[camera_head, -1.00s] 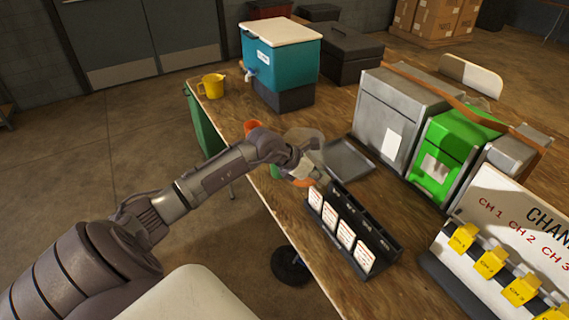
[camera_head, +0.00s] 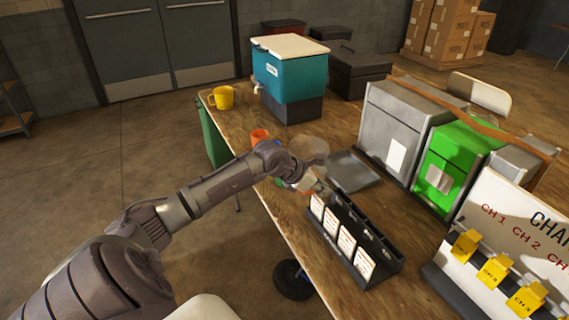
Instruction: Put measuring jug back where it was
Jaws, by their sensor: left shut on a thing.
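My left gripper (camera_head: 305,181) reaches in over the table from the left, near the black card rack. It is shut on a clear, see-through vessel (camera_head: 309,148), which looks like the measuring jug. The vessel shows above and behind the wrist, and the fingers and its lower part are hard to make out. I cannot tell whether it touches the table. My right gripper is not in view.
A black rack (camera_head: 350,237) with white cards stands just right of the gripper. A grey tray (camera_head: 353,172) lies behind it. An orange cup (camera_head: 259,136) is left of it. A yellow mug (camera_head: 221,97) and teal cooler (camera_head: 290,75) stand at the far end.

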